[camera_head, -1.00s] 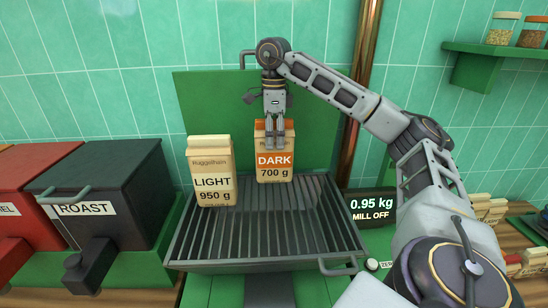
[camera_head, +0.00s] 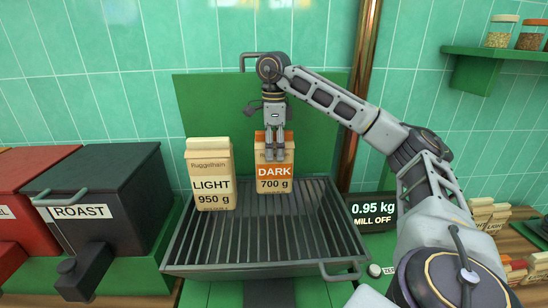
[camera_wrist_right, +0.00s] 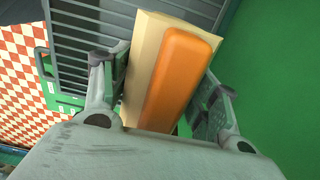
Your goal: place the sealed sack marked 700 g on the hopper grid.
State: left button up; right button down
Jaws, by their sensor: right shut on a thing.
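The cream sack with an orange top and label, marked DARK 700 g (camera_head: 274,184), hangs upright in my right gripper (camera_head: 275,155), low over the back of the hopper grid (camera_head: 262,238). I cannot tell whether its base touches the bars. In the right wrist view the fingers (camera_wrist_right: 165,80) are shut on both sides of the sack, whose orange top (camera_wrist_right: 178,80) faces the camera. A second sack, marked LIGHT 950 g (camera_head: 211,190), stands on the grid to its left. My left gripper is not in view.
A display (camera_head: 373,214) right of the grid reads 0.95 kg, MILL OFF. A dark ROAST bin (camera_head: 110,180) stands at the left. A green panel (camera_head: 205,105) rises behind the grid, with a copper pipe (camera_head: 365,60) beside it. The grid's front is clear.

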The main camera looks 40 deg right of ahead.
aim_at(275, 177)
notch_tip(275, 177, down, 3)
jog(key=shift+r, duration=0.15)
dwell(0.4)
jog(key=shift+c, duration=2)
grip_release()
